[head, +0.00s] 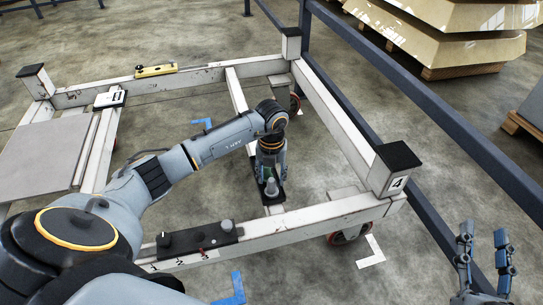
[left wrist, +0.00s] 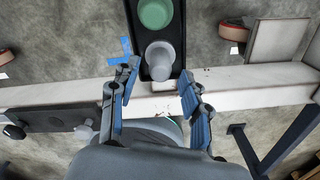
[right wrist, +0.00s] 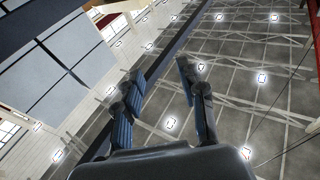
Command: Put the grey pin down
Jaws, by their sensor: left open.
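The grey pin (head: 271,187) stands on a black strip on the trolley's crossbeam. In the left wrist view the grey pin (left wrist: 161,58) is at the near end of that black strip (left wrist: 181,22), with a green round piece (left wrist: 155,13) beyond it. My left gripper (head: 270,168) points down over the strip. Its fingers (left wrist: 160,76) are open, one to each side of the pin's line, with visible gaps to the pin. My right gripper (head: 484,252) is open and empty, off to the right of the trolley; its fingers (right wrist: 160,78) show apart in its wrist view.
A second black strip (head: 215,237) with knob-like pieces lies on the trolley's front beam. The white trolley frame (head: 335,120) has black-capped corner posts (head: 396,160). A yellow level (head: 156,71) lies on the back beam. A dark blue rail (head: 440,125) runs along the right.

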